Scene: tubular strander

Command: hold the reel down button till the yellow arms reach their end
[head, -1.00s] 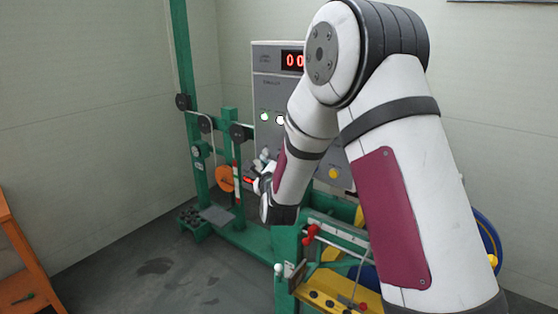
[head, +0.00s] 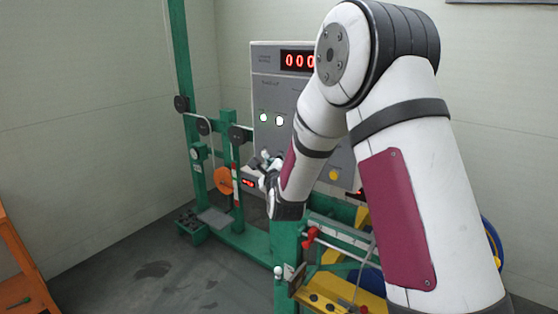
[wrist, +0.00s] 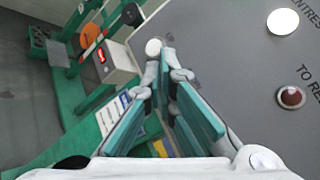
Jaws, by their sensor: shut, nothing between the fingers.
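The grey control panel (head: 275,95) stands behind my arm in the head view and fills the right of the wrist view. My gripper (wrist: 165,64) is shut and empty, its fingertips at the panel's lower edge. A round white button (wrist: 153,47) shows right by the tips; I cannot tell if they touch it. Its label is mostly hidden, so I cannot tell if it is the reel down button. In the head view my gripper (head: 264,163) is small in front of the panel. Yellow parts (head: 361,216) of the machine show beside my forearm, mostly hidden.
The panel also has a lit white button (wrist: 283,22) and a dark red one (wrist: 291,97). A small box with a red display (wrist: 115,60) and an orange wheel (head: 224,180) are to the left. A blue reel (head: 491,238) is behind my arm.

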